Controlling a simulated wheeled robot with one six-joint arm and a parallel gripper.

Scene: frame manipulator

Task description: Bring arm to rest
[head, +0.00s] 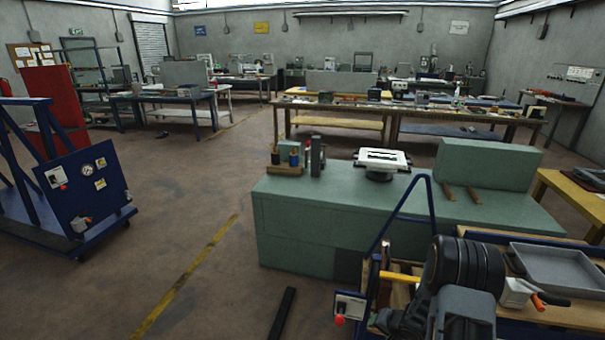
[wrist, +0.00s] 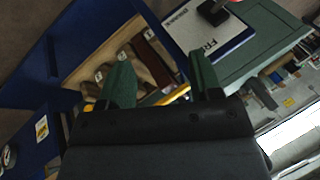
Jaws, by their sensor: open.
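My gripper (wrist: 160,62) shows in the wrist view with its two dark green fingers apart and nothing held between them. Behind the fingers are a wooden surface with brown pieces and a white panel with lettering (wrist: 205,38). My arm (head: 465,268) shows at the lower right of the head view as a thick black ribbed joint with grey links. It is folded low in front of the green bench. My gripper cannot be made out in the head view.
A green bench (head: 305,222) with a white-topped device (head: 382,158) stands ahead. A grey tray (head: 560,270) lies on a wooden surface at the right, close to my arm. A blue wheeled frame (head: 85,190) stands at the left. Open floor (head: 190,210) lies between.

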